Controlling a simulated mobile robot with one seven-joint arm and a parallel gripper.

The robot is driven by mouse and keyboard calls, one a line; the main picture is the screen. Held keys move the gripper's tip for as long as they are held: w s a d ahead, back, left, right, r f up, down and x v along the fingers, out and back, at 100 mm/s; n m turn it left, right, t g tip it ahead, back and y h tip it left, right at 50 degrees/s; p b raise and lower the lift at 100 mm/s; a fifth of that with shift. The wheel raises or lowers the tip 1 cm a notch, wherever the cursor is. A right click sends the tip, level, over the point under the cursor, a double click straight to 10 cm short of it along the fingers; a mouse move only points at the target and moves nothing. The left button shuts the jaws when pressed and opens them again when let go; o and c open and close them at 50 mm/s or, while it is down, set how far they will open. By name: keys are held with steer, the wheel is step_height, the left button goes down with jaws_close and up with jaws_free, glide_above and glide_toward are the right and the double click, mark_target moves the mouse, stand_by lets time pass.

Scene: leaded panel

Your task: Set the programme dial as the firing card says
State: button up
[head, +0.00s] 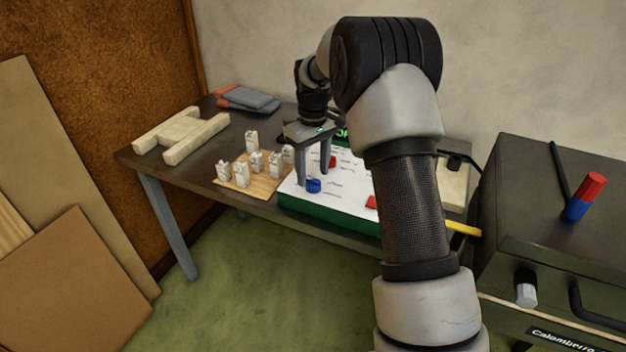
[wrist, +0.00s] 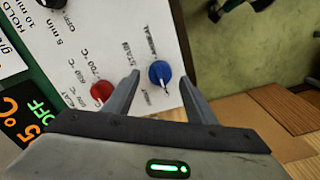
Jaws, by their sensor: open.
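The control box (head: 335,218) is green with a white sloping face and stands on the bench. Its blue dial (head: 313,186) is near the left front of that face; it also shows in the wrist view (wrist: 160,73), with a pale pointer mark. A red dial (wrist: 102,91) is beside it among printed temperatures, and a black knob (wrist: 52,2) shows partly at the top edge. My gripper (head: 315,173) is open, its fingers on either side of the blue dial in the wrist view (wrist: 161,79). I cannot tell whether they touch it. No firing card is clearly readable.
A lit display (wrist: 25,122) shows OFF and part of a temperature. Small pale figures stand on a wooden board (head: 229,184) left of the box. Dark gloves (head: 246,98) lie at the back. A dark kiln (head: 540,240) with a red-and-blue cylinder (head: 586,196) on top stands right.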

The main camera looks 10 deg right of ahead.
mark_target(313, 184)
steer(key=shift+f, duration=1.45)
steer(key=shift+c, duration=0.5)
steer(key=c, duration=1)
steer(key=shift+o, duration=0.3)
steer(key=shift+m, duration=0.3)
steer(key=m+p, duration=0.1)
steer(key=m, duration=0.4)
steer(key=m+p, duration=0.1)
steer(key=m, duration=0.5)
